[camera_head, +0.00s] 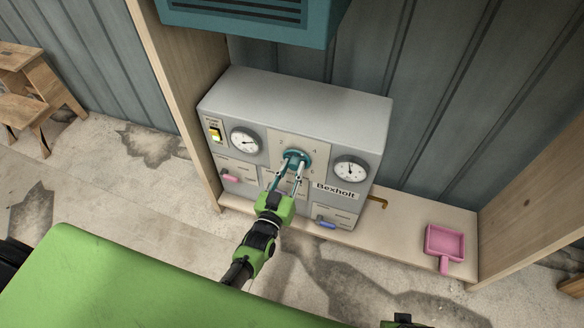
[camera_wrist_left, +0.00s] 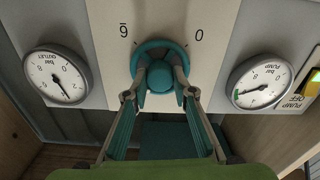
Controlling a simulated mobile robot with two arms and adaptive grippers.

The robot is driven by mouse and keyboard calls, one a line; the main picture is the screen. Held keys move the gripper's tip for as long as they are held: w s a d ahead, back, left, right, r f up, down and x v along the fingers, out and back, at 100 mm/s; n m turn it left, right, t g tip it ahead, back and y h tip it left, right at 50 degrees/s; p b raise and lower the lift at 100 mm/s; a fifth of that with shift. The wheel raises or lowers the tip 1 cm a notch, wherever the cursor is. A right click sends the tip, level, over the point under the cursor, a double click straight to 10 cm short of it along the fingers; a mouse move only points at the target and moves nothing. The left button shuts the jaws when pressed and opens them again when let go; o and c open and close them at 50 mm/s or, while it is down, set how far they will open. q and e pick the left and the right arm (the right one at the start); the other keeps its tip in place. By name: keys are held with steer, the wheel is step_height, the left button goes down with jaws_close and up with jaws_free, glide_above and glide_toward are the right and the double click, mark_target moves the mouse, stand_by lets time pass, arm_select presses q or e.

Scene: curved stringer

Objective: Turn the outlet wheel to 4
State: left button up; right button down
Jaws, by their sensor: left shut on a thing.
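The outlet wheel (camera_head: 304,155) is a teal round knob on a pale plate in the middle of the grey Bexholt box. In the left wrist view the wheel (camera_wrist_left: 141,52) shows upside down, with a 6 and a 0 printed beside it. My left gripper (camera_head: 296,165) reaches up from below and is shut on the wheel; its fingers (camera_wrist_left: 160,80) straddle the hub. The outlet gauge (camera_head: 350,169) is right of the wheel; it also shows in the left wrist view (camera_wrist_left: 52,72). Which mark the wheel points to cannot be told. My right gripper does not show clearly.
The pump gauge (camera_head: 245,141) and a yellow switch (camera_head: 215,135) are left of the wheel. Pink (camera_head: 229,178) and blue (camera_head: 326,224) handles sit lower on the box. A pink dustpan (camera_head: 444,243) lies on the shelf at right. Wooden posts flank the box.

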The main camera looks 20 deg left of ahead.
arm_select(q)
steer(key=shift+f+m, duration=0.1)
steer(key=shift+m, duration=1.5)
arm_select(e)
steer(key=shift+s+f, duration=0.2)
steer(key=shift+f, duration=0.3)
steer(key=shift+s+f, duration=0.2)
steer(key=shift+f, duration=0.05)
arm_select(q)
steer(key=o, duration=1.1)
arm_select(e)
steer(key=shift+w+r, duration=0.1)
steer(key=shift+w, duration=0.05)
arm_select(q)
steer(key=s, duration=1.2)
steer(key=shift+a, duration=0.15)
